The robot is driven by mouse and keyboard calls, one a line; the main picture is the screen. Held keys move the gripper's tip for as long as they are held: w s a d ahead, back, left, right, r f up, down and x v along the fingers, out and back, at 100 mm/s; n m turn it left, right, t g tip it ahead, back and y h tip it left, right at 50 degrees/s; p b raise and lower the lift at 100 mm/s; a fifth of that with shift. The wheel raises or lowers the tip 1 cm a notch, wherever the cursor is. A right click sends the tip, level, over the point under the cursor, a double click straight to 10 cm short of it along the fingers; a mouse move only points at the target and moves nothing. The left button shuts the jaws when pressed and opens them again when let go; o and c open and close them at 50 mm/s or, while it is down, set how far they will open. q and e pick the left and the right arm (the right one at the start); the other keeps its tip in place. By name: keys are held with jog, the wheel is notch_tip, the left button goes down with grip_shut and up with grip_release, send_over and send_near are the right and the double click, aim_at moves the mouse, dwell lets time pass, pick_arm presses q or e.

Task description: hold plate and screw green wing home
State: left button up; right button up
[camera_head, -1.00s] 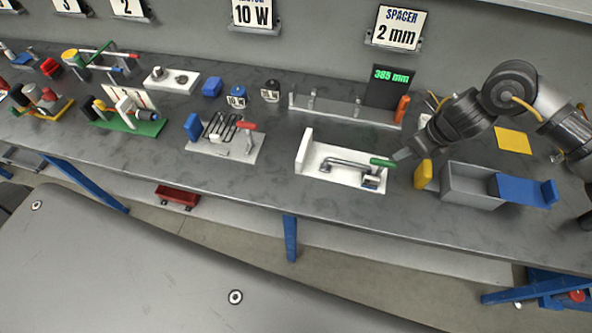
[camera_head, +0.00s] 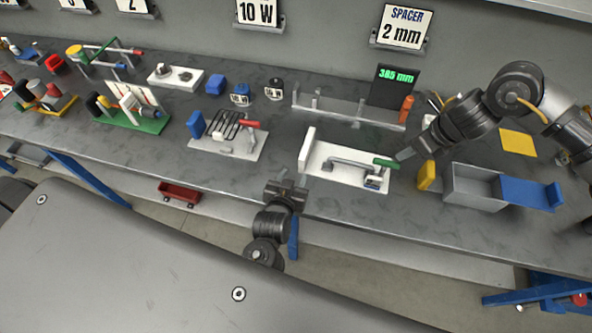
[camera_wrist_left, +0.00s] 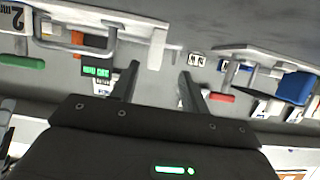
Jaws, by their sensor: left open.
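A white plate (camera_head: 335,178) with an upright end block lies on the bench and carries a grey bar and a green handle (camera_head: 385,162). The green handle also shows in the left wrist view (camera_wrist_left: 22,62). My left gripper (camera_head: 288,184) is open and empty at the bench's front edge, left of the white plate. Its two spread fingers show in the left wrist view (camera_wrist_left: 159,85). My right gripper (camera_head: 403,155) is beside the right end of the green handle. Its jaws are too small to read.
Left of the white plate is a grey plate with a wire rack and a red handle (camera_head: 249,124). A yellow block (camera_head: 427,176) and a grey box (camera_head: 475,180) stand right of it. A rail (camera_head: 340,109) lies behind. Bench front between the fixtures is clear.

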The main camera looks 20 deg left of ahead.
aim_at(305, 153)
pick_arm(q)
jog(key=shift+w+d+r, duration=0.15)
jog(key=shift+w+r, duration=0.6)
jog(key=shift+w, duration=0.05)
jog(key=x, duration=1.1)
jog(key=shift+s+d+f, duration=0.1)
jog(key=shift+d, duration=0.05)
grip_shut()
